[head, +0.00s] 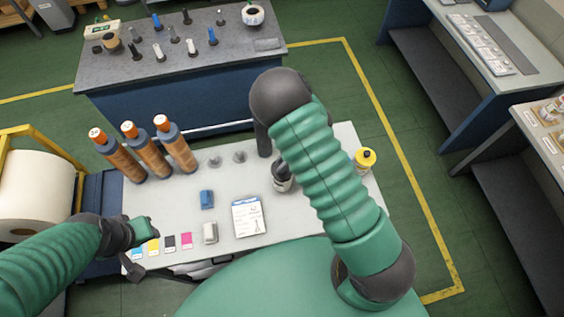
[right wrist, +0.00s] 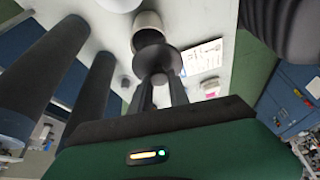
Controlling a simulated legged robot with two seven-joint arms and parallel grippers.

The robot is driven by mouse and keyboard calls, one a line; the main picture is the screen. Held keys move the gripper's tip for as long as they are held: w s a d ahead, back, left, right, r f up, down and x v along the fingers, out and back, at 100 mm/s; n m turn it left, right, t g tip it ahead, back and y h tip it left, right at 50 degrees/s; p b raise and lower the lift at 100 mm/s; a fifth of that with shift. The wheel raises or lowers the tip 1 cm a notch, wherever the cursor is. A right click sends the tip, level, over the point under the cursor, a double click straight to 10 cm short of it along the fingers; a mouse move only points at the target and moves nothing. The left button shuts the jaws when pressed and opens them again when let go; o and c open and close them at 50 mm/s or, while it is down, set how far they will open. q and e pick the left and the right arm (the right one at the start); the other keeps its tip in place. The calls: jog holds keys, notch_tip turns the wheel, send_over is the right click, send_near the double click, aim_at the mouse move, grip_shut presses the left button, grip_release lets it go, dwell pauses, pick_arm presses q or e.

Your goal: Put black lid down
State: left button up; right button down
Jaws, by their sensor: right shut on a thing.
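In the right wrist view, a black lid (right wrist: 158,62) with a round, flared disc is between the two fingers of my right gripper (right wrist: 159,90), which is shut on it. Just beyond it is a white open-topped container (right wrist: 147,22) with a dark mouth; I cannot tell whether the lid touches it. In the head view my right gripper (head: 280,168) is a small dark shape partly behind my arm, right over a dark-and-white jar (head: 282,184). The lid cannot be made out there. My left gripper (head: 143,229) is low at the table's left side; its fingers are unclear.
A paper roll (head: 35,190) stands left.

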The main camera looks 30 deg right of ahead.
jog(key=shift+w+d, duration=0.2)
jog(key=shift+w, duration=0.2)
notch_tip(320, 180, down, 4)
jog(key=shift+w+d+r+p, duration=0.15)
jog(key=shift+r+p, duration=0.1)
jog(key=shift+p, duration=0.55)
jog(key=shift+f, duration=0.15)
jog(key=shift+f+b, duration=0.3)
jog(key=shift+f, duration=0.25)
jog(key=c, duration=1.3)
grip_release()
jog(key=shift+o, duration=0.2)
